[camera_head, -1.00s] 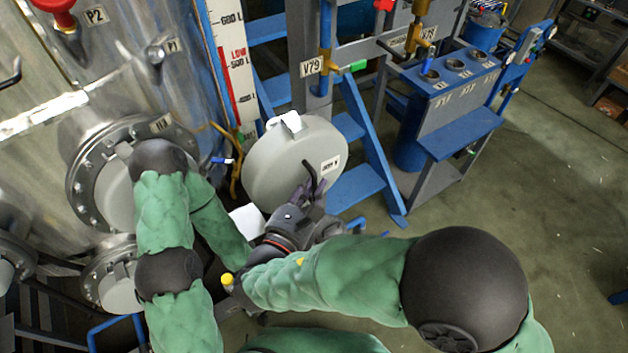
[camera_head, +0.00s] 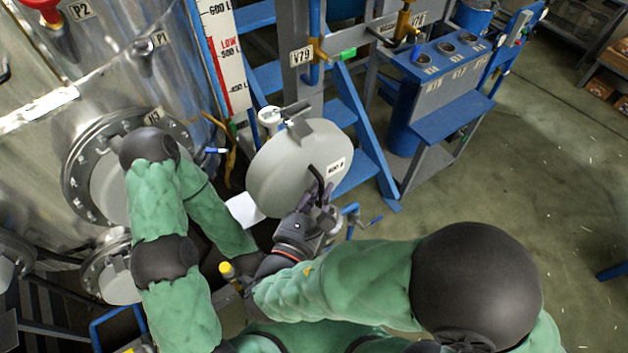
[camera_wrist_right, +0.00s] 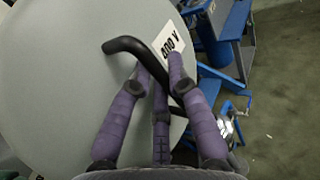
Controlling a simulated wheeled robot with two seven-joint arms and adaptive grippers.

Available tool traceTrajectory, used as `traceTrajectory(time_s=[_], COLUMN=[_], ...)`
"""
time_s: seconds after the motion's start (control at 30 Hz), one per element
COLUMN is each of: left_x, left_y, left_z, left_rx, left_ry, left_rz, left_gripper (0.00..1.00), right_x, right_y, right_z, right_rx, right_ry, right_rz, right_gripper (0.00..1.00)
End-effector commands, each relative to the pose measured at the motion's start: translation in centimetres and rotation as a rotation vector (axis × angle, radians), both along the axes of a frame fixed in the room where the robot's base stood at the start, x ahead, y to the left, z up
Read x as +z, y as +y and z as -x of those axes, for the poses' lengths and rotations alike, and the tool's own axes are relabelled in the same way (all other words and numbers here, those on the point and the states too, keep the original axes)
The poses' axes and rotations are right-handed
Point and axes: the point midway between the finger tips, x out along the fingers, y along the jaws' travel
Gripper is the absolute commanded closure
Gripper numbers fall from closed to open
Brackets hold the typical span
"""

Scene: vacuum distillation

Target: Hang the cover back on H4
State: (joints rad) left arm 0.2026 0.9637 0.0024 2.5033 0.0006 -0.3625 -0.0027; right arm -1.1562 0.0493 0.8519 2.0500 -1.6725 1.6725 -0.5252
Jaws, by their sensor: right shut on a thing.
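The cover (camera_head: 285,172) is a large pale grey disc with a black bent handle, a small label and a bracket (camera_head: 298,125) on its upper edge. My right gripper (camera_head: 322,197) is shut on the handle and holds the cover tilted, left of the blue steps. In the right wrist view the purple fingers (camera_wrist_right: 160,85) close around the black handle (camera_wrist_right: 133,44), with the cover (camera_wrist_right: 60,70) behind. A white cylindrical piece (camera_head: 269,116) shows at the cover's upper left; whether they touch is unclear. No label H4 is readable. My left gripper is not visible; its arm bends in front of the tank.
The steel tank with a bolted round port (camera_head: 80,185), seemingly labelled H3, stands at left. A smaller port (camera_head: 118,280) lies below. Blue steps (camera_head: 355,150) and a blue-grey stand (camera_head: 445,80) are behind the cover.

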Motion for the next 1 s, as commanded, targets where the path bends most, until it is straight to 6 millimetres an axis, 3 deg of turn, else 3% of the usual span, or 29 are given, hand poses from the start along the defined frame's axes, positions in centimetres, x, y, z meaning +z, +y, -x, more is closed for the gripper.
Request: traceTrajectory(time_s=[1.0], left_x=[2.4], left_y=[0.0], left_z=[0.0], left_rx=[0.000], left_ry=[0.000], left_rz=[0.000], left_gripper=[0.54], right_x=[0.2], right_y=[-3.9], right_z=[5.5], right_rx=[0.003], right_ry=[-0.001], right_rz=[0.000], right_gripper=[1.00])
